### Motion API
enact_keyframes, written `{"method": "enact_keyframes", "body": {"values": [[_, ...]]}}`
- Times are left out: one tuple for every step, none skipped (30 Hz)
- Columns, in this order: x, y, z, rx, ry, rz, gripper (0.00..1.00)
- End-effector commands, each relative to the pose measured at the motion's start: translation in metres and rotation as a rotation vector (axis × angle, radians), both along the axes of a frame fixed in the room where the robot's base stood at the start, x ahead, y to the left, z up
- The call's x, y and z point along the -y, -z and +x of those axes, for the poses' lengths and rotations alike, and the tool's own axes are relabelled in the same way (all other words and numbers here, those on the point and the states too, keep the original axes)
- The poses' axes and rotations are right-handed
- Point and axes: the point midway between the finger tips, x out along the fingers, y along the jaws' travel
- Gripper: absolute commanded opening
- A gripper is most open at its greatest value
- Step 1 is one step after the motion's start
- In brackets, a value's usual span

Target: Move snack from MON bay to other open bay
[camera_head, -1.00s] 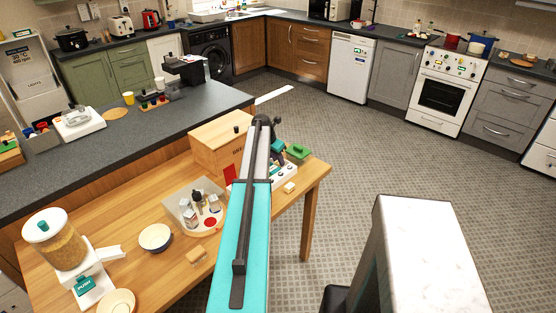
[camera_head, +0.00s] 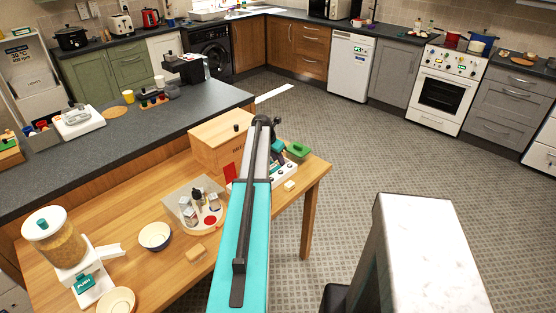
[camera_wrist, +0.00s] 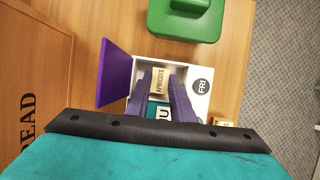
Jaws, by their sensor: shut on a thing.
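My gripper (camera_wrist: 161,90), with two purple fingers, reaches into a white bay box in the wrist view. It is shut on a pale snack packet (camera_wrist: 158,80) marked APRICOTS, between the fingers. The white box (camera_wrist: 200,104) carries a round FRI label. A purple lid (camera_wrist: 115,73) stands open on its left. A teal piece with a letter U (camera_wrist: 162,113) shows below the packet. No MON label is visible. In the head view the box (camera_head: 286,178) is partly behind my arm, with a red flap (camera_head: 231,172) up at its left. The gripper is mostly hidden there.
A wooden bread box (camera_head: 215,146) stands left of the bay box. A green container (camera_wrist: 186,20) stands beyond it in the wrist view. A tray (camera_head: 180,192) of small bottles, a blue-rimmed bowl (camera_head: 155,237) and a cereal dispenser (camera_head: 60,245) share the wooden table.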

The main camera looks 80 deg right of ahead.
Motion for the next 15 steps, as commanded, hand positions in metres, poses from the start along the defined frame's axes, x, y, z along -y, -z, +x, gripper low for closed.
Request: {"method": "enact_keyframes", "body": {"values": [[0.0001, 0.0007, 0.0, 0.0, 0.0, 0.0, 0.0], [0.0, 0.0011, 0.0, 0.0, 0.0, 0.0, 0.0], [0.0001, 0.0014, 0.0001, 0.0, 0.0, 0.0, 0.0], [0.0, 0.0017, 0.0, 0.0, 0.0, 0.0, 0.0], [0.0001, 0.002, 0.0, 0.0, 0.0, 0.0, 0.0], [0.0001, 0.0023, -0.0001, 0.0, 0.0, 0.0, 0.0], [0.0, 0.0027, 0.0, 0.0, 0.0, 0.0, 0.0], [0.0, 0.003, 0.0, 0.0, 0.0, 0.0, 0.0], [0.0001, 0.0031, -0.0001, 0.0, 0.0, 0.0, 0.0], [0.0001, 0.0029, 0.0001, 0.0, 0.0, 0.0, 0.0], [0.0001, 0.0029, 0.0001, 0.0, 0.0, 0.0, 0.0], [0.0001, 0.0029, -0.0001, 0.0, 0.0, 0.0, 0.0], [0.0001, 0.0029, -0.0001, 0.0, 0.0, 0.0, 0.0], [0.0, 0.0029, 0.0, 0.0, 0.0, 0.0, 0.0], [0.0, 0.0029, 0.0, 0.0, 0.0, 0.0, 0.23]]}}
